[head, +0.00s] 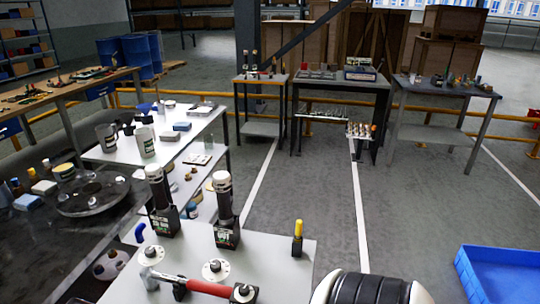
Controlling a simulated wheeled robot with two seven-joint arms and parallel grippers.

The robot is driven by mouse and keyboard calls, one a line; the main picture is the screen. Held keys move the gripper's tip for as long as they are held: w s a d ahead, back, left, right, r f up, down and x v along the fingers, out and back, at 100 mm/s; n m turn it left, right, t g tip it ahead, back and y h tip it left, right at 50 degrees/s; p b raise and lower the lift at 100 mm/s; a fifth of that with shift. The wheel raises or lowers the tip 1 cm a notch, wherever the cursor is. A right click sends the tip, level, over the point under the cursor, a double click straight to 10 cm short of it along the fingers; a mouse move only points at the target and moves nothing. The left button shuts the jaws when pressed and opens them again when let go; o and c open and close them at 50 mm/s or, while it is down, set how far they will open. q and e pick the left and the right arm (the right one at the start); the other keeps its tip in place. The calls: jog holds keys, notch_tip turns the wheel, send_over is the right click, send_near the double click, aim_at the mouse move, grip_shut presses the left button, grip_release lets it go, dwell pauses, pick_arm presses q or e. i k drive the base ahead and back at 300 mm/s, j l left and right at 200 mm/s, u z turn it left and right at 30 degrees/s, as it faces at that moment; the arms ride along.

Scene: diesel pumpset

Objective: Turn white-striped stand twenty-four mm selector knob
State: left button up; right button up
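I cannot make out for sure which piece is the white-striped stand or its twenty-four mm selector knob. On the near light table (275,262) are round white discs with dark centres, one at the left (151,255) and one in the middle (215,270). A dark block with a round top (243,293) is at the front edge. Two dark upright devices with pale caps stand behind, one at the left (160,205) and one at the right (226,212). No fingers of either gripper show. A black-and-white rounded part, likely my arm, fills the bottom centre.
A red-handled tool (195,286) lies across the near table front. A yellow-topped dark post (298,238) stands at its right. A blue crate (500,272) is on the floor at right. Tables with clutter line the left and back. Grey floor is clear between.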

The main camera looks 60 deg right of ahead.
aim_at(215, 266)
jog(key=z, duration=1.6)
